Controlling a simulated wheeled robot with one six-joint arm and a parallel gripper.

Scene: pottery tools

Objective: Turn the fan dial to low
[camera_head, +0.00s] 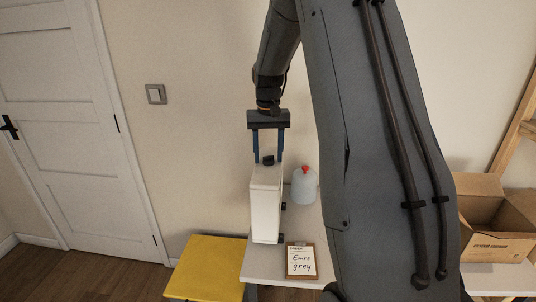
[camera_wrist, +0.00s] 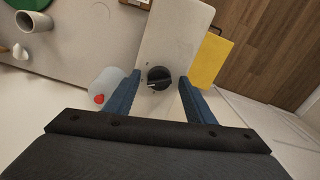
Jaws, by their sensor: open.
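The fan dial (camera_wrist: 159,78) is a round black knob with a pale pointer line, on the top face of a white box-shaped housing (camera_wrist: 178,30). In the head view the dial (camera_head: 268,160) sits on top of the tall white housing (camera_head: 265,207). My gripper (camera_wrist: 158,82) is open and points down, with one blue finger on each side of the dial. In the head view my gripper (camera_head: 268,161) is right above the housing. There are gaps between the fingers and the dial in the wrist view. The dial's setting marks are too small to read.
A translucent bottle with a red cap (camera_head: 303,185) stands close to the housing. A clipboard with a note (camera_head: 301,261) lies on the white table in front. A yellow stool (camera_head: 208,266) is at left, and a cardboard box (camera_head: 495,226) at right.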

